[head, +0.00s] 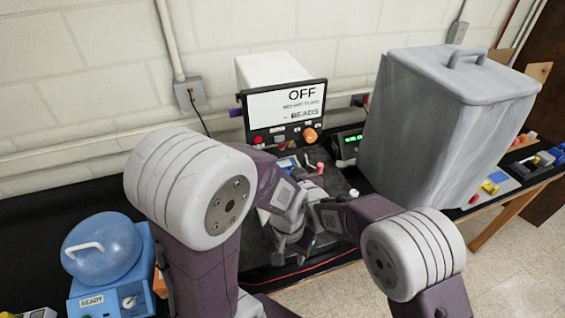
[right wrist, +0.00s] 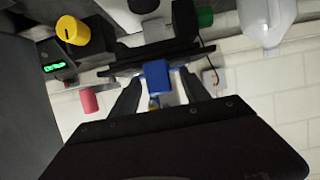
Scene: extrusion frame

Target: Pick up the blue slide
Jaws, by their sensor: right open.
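In the right wrist view a small blue block (right wrist: 157,77), which looks like the blue slide, shows between the two dark fingers of my right gripper (right wrist: 161,82). The fingers are spread, with a gap on each side of the block. I cannot tell how far beyond the fingertips it lies. In the head view a small blue patch (head: 287,163) shows in front of the screen, and my arms hide much of this area. My left gripper (head: 284,248) is low in the middle of the head view, and its jaws are not clear.
A machine with a screen reading OFF (head: 287,107) stands at the back. A large grey covered box (head: 440,125) is to the right, and a blue domed device (head: 103,250) to the left. A pink cylinder (right wrist: 90,100) and a yellow knob (right wrist: 73,31) lie near the right gripper's view.

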